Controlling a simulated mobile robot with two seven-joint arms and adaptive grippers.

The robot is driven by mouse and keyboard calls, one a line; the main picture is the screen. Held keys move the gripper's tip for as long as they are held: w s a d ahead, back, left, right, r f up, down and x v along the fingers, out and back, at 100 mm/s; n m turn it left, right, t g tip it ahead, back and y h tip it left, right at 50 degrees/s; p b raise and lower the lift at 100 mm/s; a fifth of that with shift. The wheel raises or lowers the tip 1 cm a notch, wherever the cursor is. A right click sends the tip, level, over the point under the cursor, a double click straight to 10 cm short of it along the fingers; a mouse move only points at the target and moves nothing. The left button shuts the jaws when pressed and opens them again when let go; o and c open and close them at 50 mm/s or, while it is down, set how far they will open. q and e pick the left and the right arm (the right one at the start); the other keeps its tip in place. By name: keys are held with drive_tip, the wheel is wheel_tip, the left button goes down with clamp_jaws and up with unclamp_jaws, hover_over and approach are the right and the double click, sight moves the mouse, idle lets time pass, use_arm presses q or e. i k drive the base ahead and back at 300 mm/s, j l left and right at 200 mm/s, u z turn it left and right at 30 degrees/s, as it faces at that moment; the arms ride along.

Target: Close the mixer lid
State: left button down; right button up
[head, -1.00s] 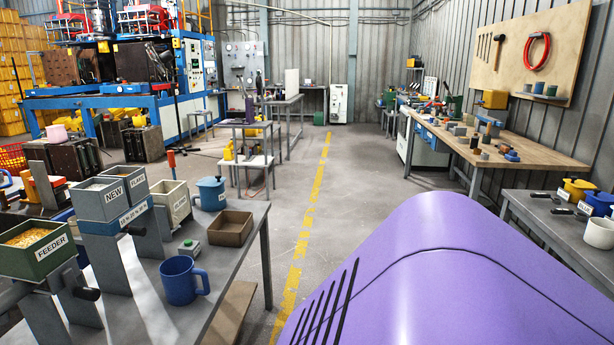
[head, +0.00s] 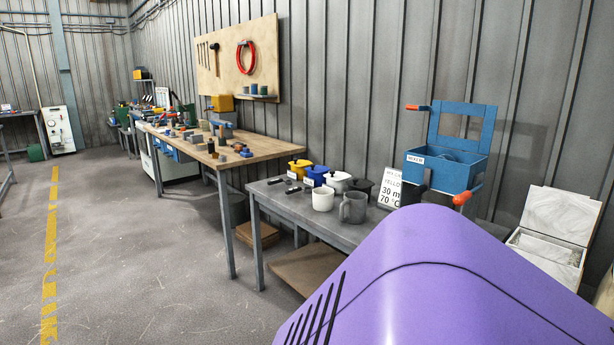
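The blue mixer (head: 444,168) stands at the right end of the grey table in the head view. Its lid (head: 462,128), a blue frame with an opening in the middle, stands raised at the back of the box. An orange-tipped handle (head: 414,108) sticks out to the left at the top of the lid. Another orange-tipped lever (head: 463,198) is at the front right of the box. A label is on the mixer's front. My purple body cover hides the area below the mixer. Neither of my grippers is in view.
The grey table (head: 290,208) holds yellow, blue, white and black pots, a white cup (head: 323,199), a grey mug (head: 352,207) and a sign (head: 390,188). An open white box (head: 555,235) is at the right. A wooden workbench (head: 262,147) stands farther back.

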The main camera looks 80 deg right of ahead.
sight(482, 147)
drive_tip(key=z, duration=3.3)
drive_tip(key=i+j+u, duration=0.15)
